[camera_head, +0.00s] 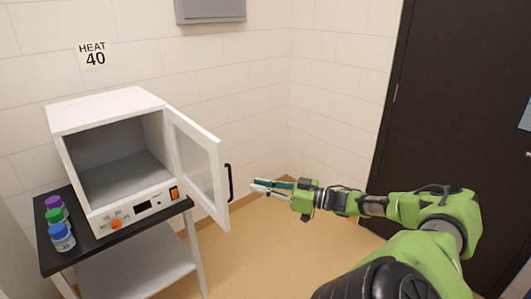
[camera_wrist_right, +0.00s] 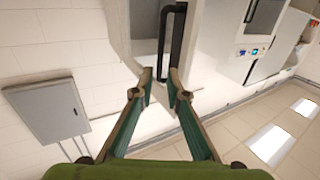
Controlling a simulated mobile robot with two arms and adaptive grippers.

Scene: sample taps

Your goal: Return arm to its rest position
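My right arm reaches in from the lower right. Its gripper (camera_head: 258,187) is open and empty, to the right of the oven door's black handle (camera_head: 229,182), with a small gap between them in the head view. In the right wrist view, the two fingers (camera_wrist_right: 161,80) stand apart and the handle (camera_wrist_right: 166,35) shows beyond and between their tips. The white oven door (camera_head: 197,165) stands wide open, and the oven chamber (camera_head: 120,175) looks empty. My left gripper is not in view.
The white oven (camera_head: 105,112) stands on a black-topped table (camera_head: 48,257). Bottles with purple (camera_head: 54,202), green (camera_head: 55,215) and blue (camera_head: 58,231) caps stand at its left. A dark door (camera_head: 455,120) is at the right. The floor (camera_head: 260,245) between is clear.

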